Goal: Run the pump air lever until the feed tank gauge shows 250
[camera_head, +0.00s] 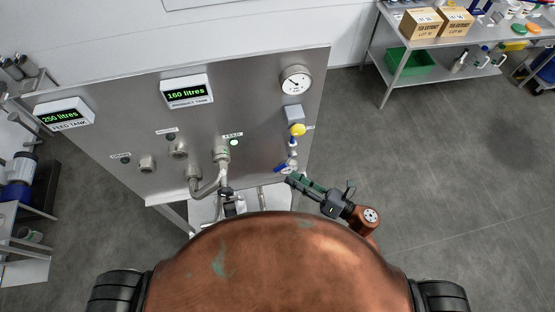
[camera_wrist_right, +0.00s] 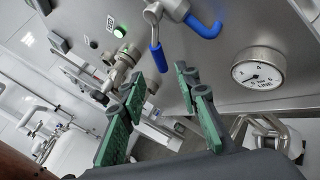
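The feed tank gauge (camera_head: 64,115) reads "250 litres" in green on the panel's left. The air lever is a small blue handle (camera_head: 281,169) low on the panel's right side, below a yellow knob (camera_head: 297,130). In the right wrist view the blue lever (camera_wrist_right: 157,57) hangs from a metal valve, beyond the fingers. My right gripper (camera_head: 294,180) is just below and right of the lever. In the right wrist view its green-padded fingers (camera_wrist_right: 160,112) are spread with nothing between them, apart from the lever. I cannot make out my left gripper.
The product tank display (camera_head: 187,91) reads "160 litres". A round dial (camera_head: 295,81) is at the panel's upper right. A green lamp (camera_head: 234,142) is lit at the feed fitting, above bent pipes (camera_head: 207,186). A steel shelf (camera_head: 391,63) with boxes stands back right; the floor there is clear.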

